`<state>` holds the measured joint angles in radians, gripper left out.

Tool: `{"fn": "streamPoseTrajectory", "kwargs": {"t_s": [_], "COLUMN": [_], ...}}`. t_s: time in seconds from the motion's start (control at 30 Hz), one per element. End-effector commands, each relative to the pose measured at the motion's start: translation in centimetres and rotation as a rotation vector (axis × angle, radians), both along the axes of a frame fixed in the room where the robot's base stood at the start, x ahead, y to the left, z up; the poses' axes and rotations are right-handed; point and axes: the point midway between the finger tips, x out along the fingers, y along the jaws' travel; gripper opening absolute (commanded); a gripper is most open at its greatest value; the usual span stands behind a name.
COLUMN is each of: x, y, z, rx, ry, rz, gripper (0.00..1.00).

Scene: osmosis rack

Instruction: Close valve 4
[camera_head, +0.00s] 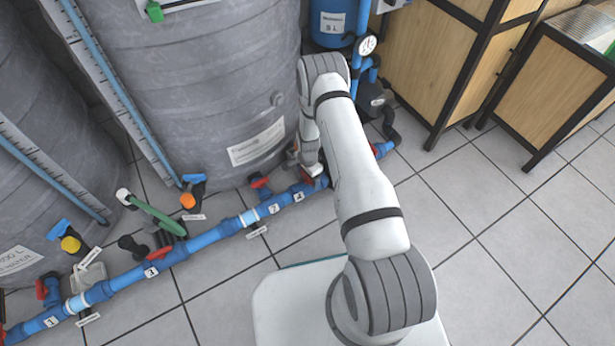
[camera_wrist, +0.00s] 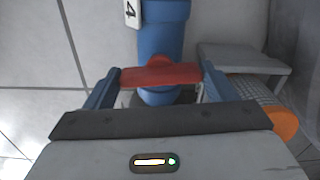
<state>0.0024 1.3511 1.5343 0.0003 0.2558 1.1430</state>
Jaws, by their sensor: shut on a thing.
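Valve 4 has a red handle (camera_wrist: 160,76) on a blue pipe body (camera_wrist: 163,28), with a white tag marked 4 (camera_wrist: 131,12) above it in the wrist view. The handle lies crosswise to the pipe segment there. My gripper (camera_wrist: 158,86) is shut on the red handle, one blue finger at each end of it. In the head view my gripper (camera_head: 309,171) reaches down to the blue pipe beside the tag marked 4 (camera_head: 299,196). My arm and gripper hide most of the valve there.
The blue pipe (camera_head: 205,245) runs along the floor with other red-handled valves, tagged 1, 2 and 3. Large grey tanks (camera_head: 200,80) stand behind it. A grey block (camera_wrist: 243,58) and an orange part (camera_wrist: 282,122) lie right of my gripper. Tiled floor (camera_head: 490,230) is clear at right.

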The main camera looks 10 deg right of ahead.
Motion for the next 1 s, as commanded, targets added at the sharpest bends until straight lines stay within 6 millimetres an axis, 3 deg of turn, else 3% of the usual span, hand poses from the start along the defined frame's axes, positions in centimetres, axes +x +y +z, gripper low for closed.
{"fn": "streamPoseTrajectory", "kwargs": {"t_s": [0.3,0.8,0.83,1.0], "x": [-0.03,-0.08,-0.08,-0.06], "y": [-0.19,-0.28,-0.29,-0.23], "z": [-0.01,0.00,0.00,0.00], "rx": [0.000,0.000,0.000,0.000], "ry": [0.001,0.002,0.002,0.001], "rz": [-0.110,-0.131,-0.131,-0.129], "gripper": [0.55,0.55,0.79,0.93]}}
